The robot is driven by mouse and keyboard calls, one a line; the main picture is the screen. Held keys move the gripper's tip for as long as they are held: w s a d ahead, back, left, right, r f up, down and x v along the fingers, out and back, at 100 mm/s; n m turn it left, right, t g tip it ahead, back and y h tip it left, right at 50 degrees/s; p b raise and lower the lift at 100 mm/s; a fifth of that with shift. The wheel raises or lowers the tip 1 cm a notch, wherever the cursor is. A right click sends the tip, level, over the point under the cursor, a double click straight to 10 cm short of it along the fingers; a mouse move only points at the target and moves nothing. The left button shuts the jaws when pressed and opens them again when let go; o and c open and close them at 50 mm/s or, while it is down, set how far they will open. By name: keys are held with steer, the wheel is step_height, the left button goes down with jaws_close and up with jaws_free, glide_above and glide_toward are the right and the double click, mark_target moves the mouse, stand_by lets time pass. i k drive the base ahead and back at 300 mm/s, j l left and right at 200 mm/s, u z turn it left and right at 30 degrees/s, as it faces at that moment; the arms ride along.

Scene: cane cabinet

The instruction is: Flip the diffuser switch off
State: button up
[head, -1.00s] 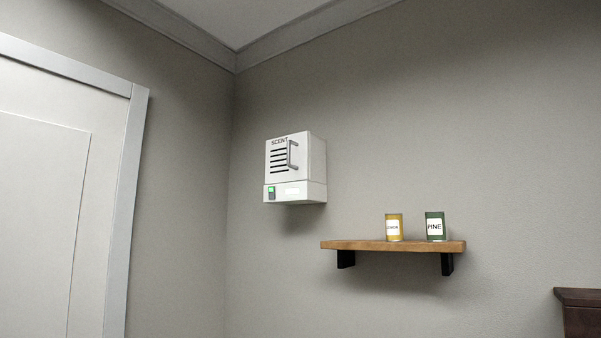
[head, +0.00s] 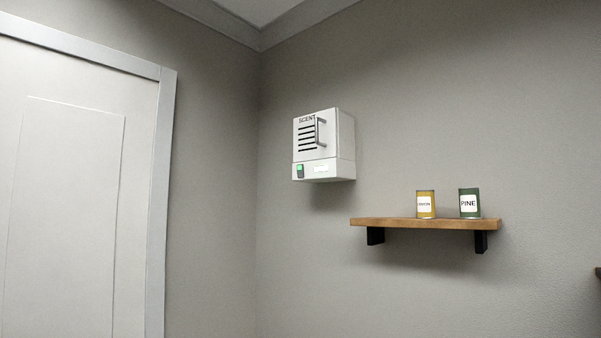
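The diffuser (head: 322,145) is a white box marked SCENT, mounted on the wall right of the room corner. Its front has dark slots and a grey vertical handle (head: 321,132). The switch (head: 300,171) is a small dark piece with a green part, at the lower left of the diffuser's front. It is too small to tell its exact position. A pale label or panel (head: 321,169) sits to the right of the switch. My gripper is not in view.
A wooden shelf (head: 400,224) on black brackets is on the wall, lower right of the diffuser. A yellow can (head: 426,204) and a green PINE can (head: 469,203) stand on it. A white door (head: 65,200) is at left. A dark furniture edge (head: 598,272) shows at far right.

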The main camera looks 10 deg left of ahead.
mark_target(299, 168)
steer(key=i+j, duration=0.2)
steer(key=j, duration=0.2)
steer(key=i+j, duration=0.25)
steer(key=i+j+z, duration=0.1)
steer(key=j, duration=0.4)
steer(key=i+j, duration=0.3)
steer(key=i+j+z, duration=0.1)
steer(key=j, duration=0.35)
steer(key=i+j, duration=0.3)
steer(key=j, duration=0.15)
steer(key=i+j, duration=0.2)
steer(key=j, duration=0.2)
steer(key=i+j+z, duration=0.1)
steer(key=j, duration=0.3)
steer(key=l, duration=0.25)
steer(key=k+z, duration=0.2)
steer(key=i+l, duration=0.05)
steer(key=i, duration=0.05)
